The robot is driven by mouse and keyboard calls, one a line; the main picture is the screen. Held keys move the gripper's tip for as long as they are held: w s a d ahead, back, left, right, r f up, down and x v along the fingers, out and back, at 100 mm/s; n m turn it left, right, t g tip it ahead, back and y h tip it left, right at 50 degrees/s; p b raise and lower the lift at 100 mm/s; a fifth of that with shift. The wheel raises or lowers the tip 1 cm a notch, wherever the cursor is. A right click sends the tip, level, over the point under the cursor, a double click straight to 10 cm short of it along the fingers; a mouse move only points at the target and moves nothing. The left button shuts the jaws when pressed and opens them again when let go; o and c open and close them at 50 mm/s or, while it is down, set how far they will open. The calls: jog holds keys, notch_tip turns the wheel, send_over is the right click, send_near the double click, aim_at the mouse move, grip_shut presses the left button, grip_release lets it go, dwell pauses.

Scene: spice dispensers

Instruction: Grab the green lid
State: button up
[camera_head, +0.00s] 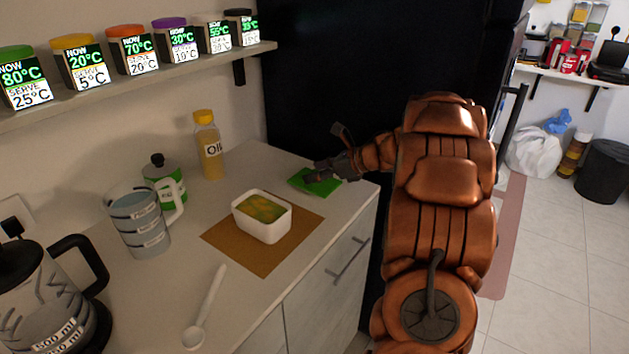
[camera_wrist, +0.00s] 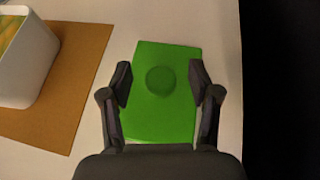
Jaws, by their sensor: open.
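The green lid (camera_wrist: 165,118) is a flat rectangle with a round knob (camera_wrist: 160,80) on top, lying on the counter. In the head view the lid (camera_head: 300,183) lies near the counter's far right corner, partly hidden by my gripper (camera_head: 326,172). In the wrist view my gripper (camera_wrist: 159,84) is open, its two fingers apart on the left and right of the knob. I see gaps between the fingers and the knob. I cannot tell the exact height of the fingertips above the lid.
A white container (camera_head: 262,229) with yellow-green contents stands on a brown mat (camera_head: 222,238) left of the lid. An oil bottle (camera_head: 208,145), a green-labelled jar (camera_head: 160,173), a measuring jug (camera_head: 140,228) and a white spoon (camera_head: 206,310) are further left. A dark panel (camera_head: 330,70) rises behind the counter.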

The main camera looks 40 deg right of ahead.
jog(key=shift+w+a+f, duration=0.2)
jog(key=shift+w+f, duration=0.1)
jog(key=shift+w, duration=0.05)
jog(key=shift+c, duration=0.4)
grip_shut()
